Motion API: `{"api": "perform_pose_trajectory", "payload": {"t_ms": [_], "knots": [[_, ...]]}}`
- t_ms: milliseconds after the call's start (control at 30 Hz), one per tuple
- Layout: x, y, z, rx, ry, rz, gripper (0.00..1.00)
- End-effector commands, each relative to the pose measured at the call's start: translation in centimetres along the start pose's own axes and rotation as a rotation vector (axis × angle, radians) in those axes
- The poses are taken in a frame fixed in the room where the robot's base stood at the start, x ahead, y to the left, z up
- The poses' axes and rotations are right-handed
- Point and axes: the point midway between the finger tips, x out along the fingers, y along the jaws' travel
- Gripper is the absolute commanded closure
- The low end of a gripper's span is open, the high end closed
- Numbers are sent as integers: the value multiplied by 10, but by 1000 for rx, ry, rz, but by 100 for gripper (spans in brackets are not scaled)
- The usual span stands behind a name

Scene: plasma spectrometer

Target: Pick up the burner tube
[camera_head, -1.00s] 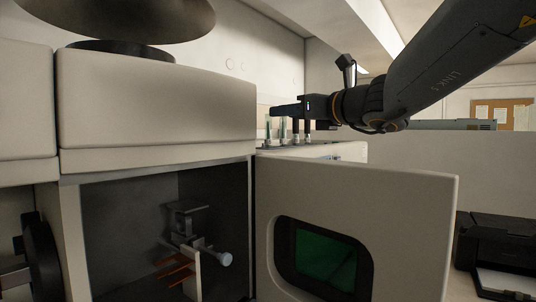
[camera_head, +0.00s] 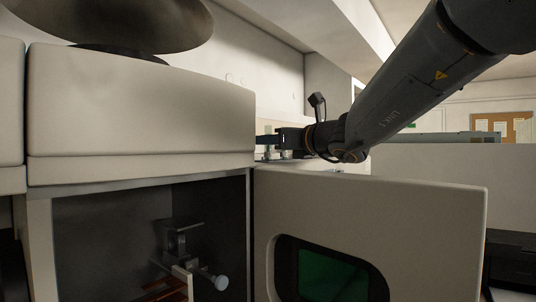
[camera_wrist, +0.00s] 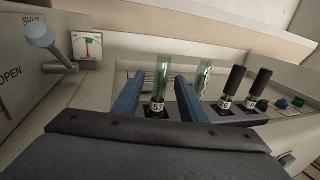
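In the wrist view a clear glass tube (camera_wrist: 162,78) stands upright in a dark rack (camera_wrist: 184,112), with a label that looks like 57 at its base. My gripper (camera_wrist: 159,82) is open, one blue finger on each side of this tube; I cannot tell whether either finger touches it. A second glass tube (camera_wrist: 203,76) stands just right of the right finger. Two black-topped tubes (camera_wrist: 233,82) stand further right. Which one is the burner tube is not marked. In the head view my gripper (camera_head: 268,139) is low at the rack, mostly hiding the tubes.
A lever (camera_wrist: 42,36) with OPEN and SHUT markings and a dial gauge (camera_wrist: 87,46) are at the left in the wrist view. Coloured knobs (camera_wrist: 281,103) sit at the right. In the head view an open door (camera_head: 400,222) stands beside a dark chamber (camera_head: 110,235).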

Motion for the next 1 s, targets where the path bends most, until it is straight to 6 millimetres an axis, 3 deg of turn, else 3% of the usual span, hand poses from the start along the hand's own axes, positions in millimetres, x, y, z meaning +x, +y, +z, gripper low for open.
{"api": "perform_pose_trajectory", "payload": {"t_ms": [133, 400, 633, 1000], "knots": [[13, 0, 0, 1, 1, -1, 61], [15, -1, 0, -1, 0, -1, 61], [15, -1, 0, 0, 0, -1, 100], [15, -1, 8, -2, -2, -1, 100]]}}
